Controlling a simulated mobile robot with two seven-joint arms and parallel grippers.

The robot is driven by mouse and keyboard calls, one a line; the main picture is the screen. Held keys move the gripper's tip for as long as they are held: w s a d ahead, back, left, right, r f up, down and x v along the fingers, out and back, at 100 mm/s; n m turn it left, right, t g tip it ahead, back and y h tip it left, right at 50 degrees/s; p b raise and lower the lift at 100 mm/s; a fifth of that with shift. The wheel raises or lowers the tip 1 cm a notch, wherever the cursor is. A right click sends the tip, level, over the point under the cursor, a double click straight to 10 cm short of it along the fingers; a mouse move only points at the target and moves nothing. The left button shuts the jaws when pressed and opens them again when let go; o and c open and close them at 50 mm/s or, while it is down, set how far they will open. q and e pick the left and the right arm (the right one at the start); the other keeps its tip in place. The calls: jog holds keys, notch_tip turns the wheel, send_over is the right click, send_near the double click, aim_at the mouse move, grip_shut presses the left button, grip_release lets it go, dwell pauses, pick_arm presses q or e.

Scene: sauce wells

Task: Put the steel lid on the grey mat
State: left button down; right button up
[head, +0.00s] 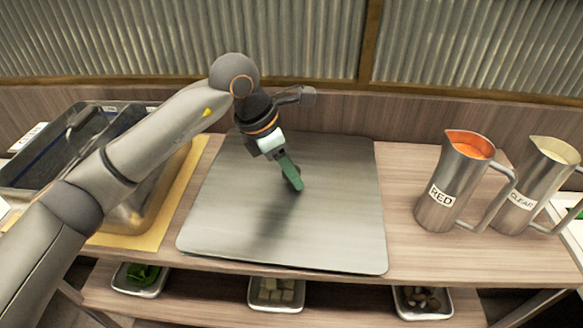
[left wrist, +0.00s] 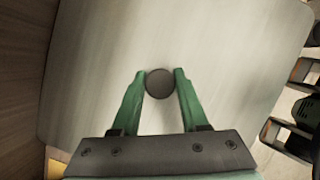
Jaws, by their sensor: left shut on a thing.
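The steel lid (head: 225,215) is a wide, flat square plate with rounded corners and a small dark round knob. It lies level, over the middle of the wooden counter; I cannot tell whether it rests on something or hangs slightly above it. My left gripper (head: 291,178) points down at the middle of the lid, its green fingers shut on the knob. In the left wrist view the knob (left wrist: 160,83) sits between the two fingertips (left wrist: 160,84), with the lid (left wrist: 100,70) spread beneath. No grey mat shows; the lid hides what lies under it. My right gripper is not in view.
Steel jugs labelled RED (head: 437,208) and CLEAR (head: 523,190) stand on the right. A dark-and-steel well unit (head: 127,215) sits on a yellow mat (head: 165,222) at left. Small trays (head: 276,306) line the lower shelf. Bare counter (head: 405,170) shows between lid and jugs.

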pick_arm(q)
jog(key=shift+f+b, duration=0.3)
jog(key=shift+b, duration=0.05)
dwell(0.5)
grip_release()
jog(key=shift+f, duration=0.1)
dwell(0.4)
jog(key=shift+r, duration=0.2)
notch_tip(320, 180, up, 11)
jog(key=p, duration=0.6)
jog(key=shift+p, duration=0.4)
dwell(0.3)
dwell(0.3)
